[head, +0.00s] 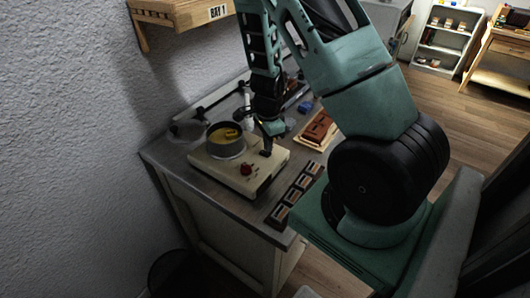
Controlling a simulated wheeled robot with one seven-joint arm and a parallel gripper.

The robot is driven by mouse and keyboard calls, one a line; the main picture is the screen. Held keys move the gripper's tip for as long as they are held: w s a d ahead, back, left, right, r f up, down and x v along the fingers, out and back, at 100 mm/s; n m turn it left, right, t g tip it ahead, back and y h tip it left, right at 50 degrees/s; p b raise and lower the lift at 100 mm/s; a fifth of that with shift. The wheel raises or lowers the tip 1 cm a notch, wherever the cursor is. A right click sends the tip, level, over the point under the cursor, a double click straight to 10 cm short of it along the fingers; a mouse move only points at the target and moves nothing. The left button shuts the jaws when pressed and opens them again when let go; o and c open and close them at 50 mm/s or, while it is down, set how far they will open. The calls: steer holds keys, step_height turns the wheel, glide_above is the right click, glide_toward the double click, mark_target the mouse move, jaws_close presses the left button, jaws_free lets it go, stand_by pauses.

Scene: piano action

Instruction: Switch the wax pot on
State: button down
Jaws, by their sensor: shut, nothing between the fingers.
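The wax pot (227,147) is a round metal pot with yellow wax inside. It sits on a cream heater base (215,168) on the bench's grey top. A red knob (246,169) is on the base's front right part. A small dark part (266,154), perhaps a switch, shows at the base's right side.
A row of dark blocks (296,194) lies along the bench's right edge. A brown item on a pale board (318,131) and a blue object (305,107) lie behind my gripper. A shelf marked BAY 1 (185,13) hangs on the wall. A dark bin (174,272) stands below.

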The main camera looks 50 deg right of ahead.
mark_target(268, 154)
steer(key=shift+f+b, duration=0.8)
steer(key=shift+f, duration=0.1)
stand_by(0.6)
steer(key=shift+r, duration=0.1)
step_height(268, 154, up, 7)
steer(key=p, duration=0.6)
steer(key=shift+p, duration=0.4)
stand_by(0.3)
